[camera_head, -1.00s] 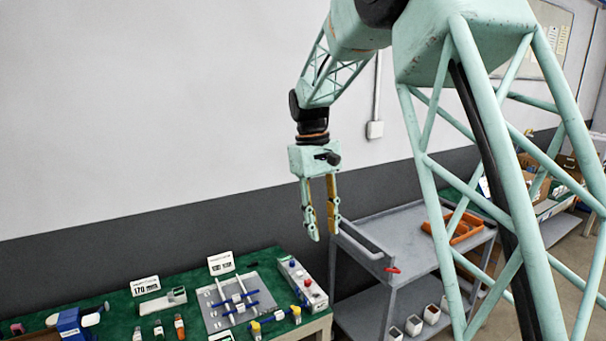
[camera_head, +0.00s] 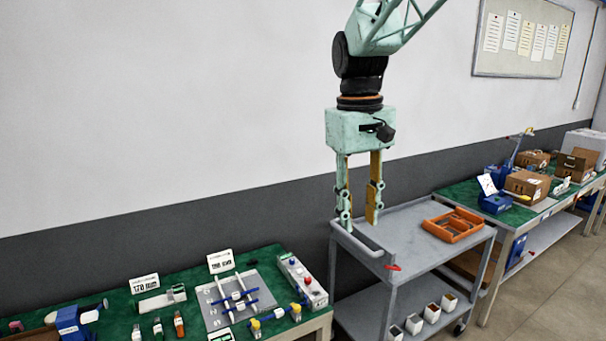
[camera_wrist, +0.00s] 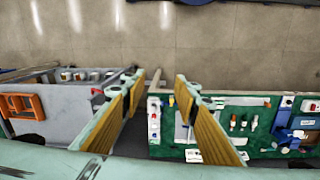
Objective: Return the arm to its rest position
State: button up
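My gripper (camera_head: 358,215) hangs down from the mint-green arm in the head view, above the left end of the grey cart and in front of the wall. Its two fingers are spread apart with nothing between them. In the wrist view the gripper (camera_wrist: 160,92) shows both yellow-padded fingers wide apart, with the floor and the gap between cart and green bench below. The fingertips look clear of the surfaces beneath.
The grey cart (camera_head: 385,225) carries an orange tray (camera_head: 453,225), with several small containers on its lower shelf. A green-topped bench (camera_head: 200,285) at left holds a grey plate, a button box (camera_head: 302,280) and small parts. Another bench (camera_head: 515,215) with boxes stands at right.

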jog(key=s+d+m+t+b, duration=0.1)
jog(key=s+d, duration=0.1)
jog(key=s, duration=1)
jog(key=s+d+f+m+t, duration=0.1)
jog(key=s+d, duration=0.2)
jog(key=s, duration=0.9)
jog(key=s+d+f+m+t+b, duration=0.1)
jog(key=s+d+m, duration=0.1)
jog(key=s, duration=1)
jog(key=shift+s+d+t+y+b, duration=0.3)
jog(key=shift+d+t+y, duration=0.1)
jog(key=shift+d, duration=0.35)
jog(key=shift+o, duration=0.4)
jog(key=shift+w, duration=0.15)
